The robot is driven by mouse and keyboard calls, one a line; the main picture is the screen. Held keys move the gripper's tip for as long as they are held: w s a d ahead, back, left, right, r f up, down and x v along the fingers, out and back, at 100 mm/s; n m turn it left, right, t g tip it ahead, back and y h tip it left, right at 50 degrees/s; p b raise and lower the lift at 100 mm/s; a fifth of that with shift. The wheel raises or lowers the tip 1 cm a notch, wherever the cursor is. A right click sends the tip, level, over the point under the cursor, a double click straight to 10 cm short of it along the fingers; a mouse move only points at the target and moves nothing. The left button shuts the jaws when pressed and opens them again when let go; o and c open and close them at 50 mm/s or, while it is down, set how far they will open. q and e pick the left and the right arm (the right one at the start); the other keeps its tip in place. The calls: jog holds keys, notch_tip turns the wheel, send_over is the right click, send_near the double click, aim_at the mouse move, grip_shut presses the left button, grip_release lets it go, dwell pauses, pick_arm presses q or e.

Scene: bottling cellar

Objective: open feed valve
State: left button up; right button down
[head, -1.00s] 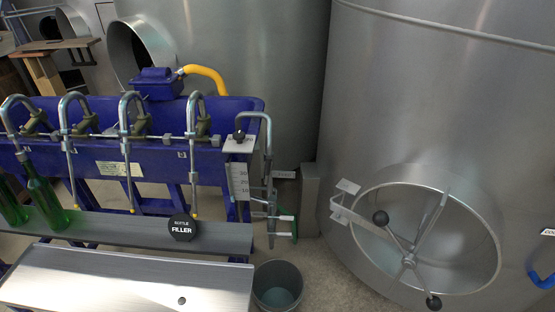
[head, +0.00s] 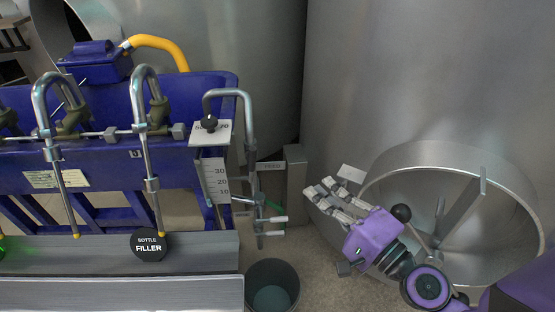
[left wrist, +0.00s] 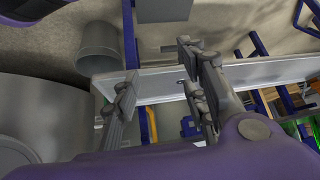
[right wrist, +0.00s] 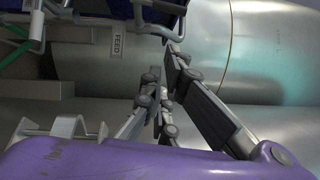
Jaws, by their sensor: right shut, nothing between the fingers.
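A grey tag reading FEED (head: 270,166) sits beside the filler's right-hand pipework in the head view. Below it are small levers with pale and green parts (head: 271,219); which one is the feed valve's handle I cannot tell. The FEED tag also shows at the top of the right wrist view (right wrist: 118,43). My right gripper (head: 326,189) is shut and empty, right of the tag and levers and apart from them, in front of the steel tank. My left gripper (left wrist: 158,88) shows only in the left wrist view, fingers apart, nothing between them.
The blue bottle filler (head: 100,150) with its grey shelf (head: 200,255) stands at left. A grey bucket (head: 272,287) is on the floor below the pipework. The tank's round hatch (head: 480,230), with a black-knobbed handle, is behind my right arm.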

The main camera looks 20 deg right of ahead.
aim_at(252, 153)
pick_arm(q)
notch_tip(252, 153, up, 7)
jog(key=w+p, duration=0.1)
jog(key=p, duration=0.5)
jog(key=shift+w+a+f+t, duration=0.15)
jog(key=shift+w+t, duration=0.15)
pick_arm(e)
jog(key=w+a+r, duration=0.1)
jog(key=w+a, duration=0.5)
jog(key=w, duration=0.4)
jog(key=shift+w, duration=0.15)
jog(key=shift+a, duration=0.1)
pick_arm(q)
jog(key=shift+w+r+p, duration=0.7)
jog(key=shift+w+r, duration=0.05)
jog(key=shift+r, duration=0.15)
pick_arm(e)
jog(key=shift+w+a+r, duration=0.3)
jog(key=shift+a+r, duration=0.2)
jog(key=shift+a, duration=0.25)
pick_arm(q)
jog(key=shift+s+f, duration=0.15)
jog(key=shift+d, duration=0.2)
